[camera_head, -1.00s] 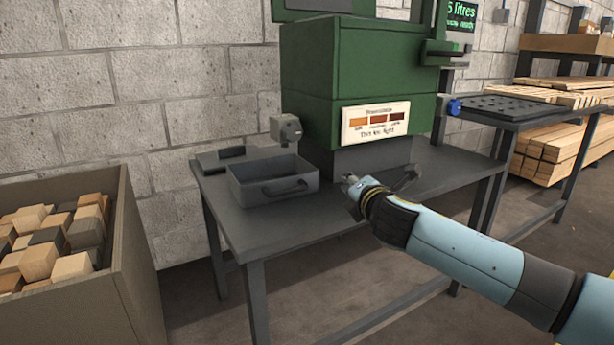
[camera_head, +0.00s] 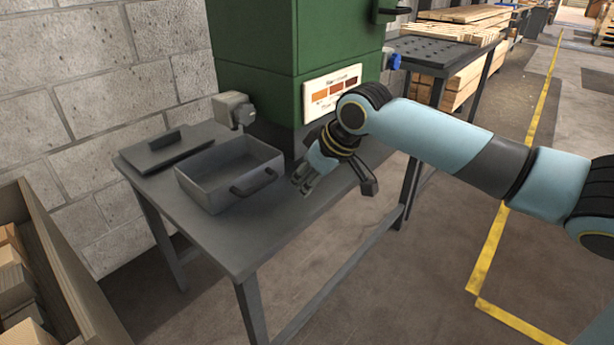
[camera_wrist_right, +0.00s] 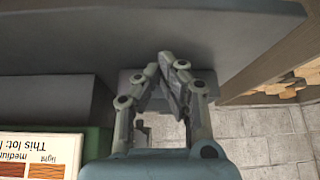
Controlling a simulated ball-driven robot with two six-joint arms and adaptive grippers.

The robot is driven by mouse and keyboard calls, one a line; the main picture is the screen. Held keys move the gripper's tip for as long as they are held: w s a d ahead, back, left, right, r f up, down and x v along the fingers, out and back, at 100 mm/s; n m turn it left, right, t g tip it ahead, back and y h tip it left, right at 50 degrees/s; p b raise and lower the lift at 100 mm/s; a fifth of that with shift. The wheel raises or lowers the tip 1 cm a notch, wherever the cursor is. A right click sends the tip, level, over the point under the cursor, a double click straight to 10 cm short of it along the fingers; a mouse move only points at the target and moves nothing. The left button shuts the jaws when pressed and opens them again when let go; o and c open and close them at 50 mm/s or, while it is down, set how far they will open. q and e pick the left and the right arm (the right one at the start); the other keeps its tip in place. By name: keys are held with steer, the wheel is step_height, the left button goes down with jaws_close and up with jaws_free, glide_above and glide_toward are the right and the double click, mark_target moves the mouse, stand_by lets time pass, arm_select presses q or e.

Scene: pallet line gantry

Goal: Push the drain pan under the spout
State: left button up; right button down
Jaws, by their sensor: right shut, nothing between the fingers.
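The drain pan (camera_head: 208,196) is a grey open box with a handle (camera_head: 254,181) on its near right side. It sits on the grey table and looks empty. The spout (camera_head: 234,112) is a grey block with a round nozzle, just behind the pan's far edge; I cannot tell whether it overhangs the pan. My right gripper (camera_head: 303,186) is shut and empty, low over the table, to the right of the pan and apart from its handle. In the right wrist view my fingers (camera_wrist_right: 168,72) come together. My left gripper is out of view.
The grey table (camera_head: 255,232) has bare top in front of the pan. A flat plate with a grip (camera_head: 160,150) lies left of it. The green machine (camera_head: 270,50) stands behind my right gripper. A crate of wood blocks (camera_head: 62,260) is at lower left.

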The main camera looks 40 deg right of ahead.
mark_target(257, 176)
steer(key=b+x, duration=0.1)
steer(key=x, duration=0.5)
steer(key=shift+b, duration=0.35)
steer(key=shift+w+a+r, duration=0.1)
steer(key=shift+w+r, duration=0.05)
steer(key=shift+w, duration=0.45)
steer(key=shift+w+a+r, duration=0.1)
steer(key=shift+w, duration=0.5)
steer(key=shift+w+a+b, duration=0.1)
steer(key=shift+w+b, duration=0.25)
steer(key=shift+w, duration=0.25)
steer(key=shift+r, duration=0.1)
steer(key=w, duration=0.5)
steer(key=w+a, duration=0.1)
steer(key=w, duration=0.1)
steer(key=shift+w+b, duration=0.15)
steer(key=shift+b, duration=0.15)
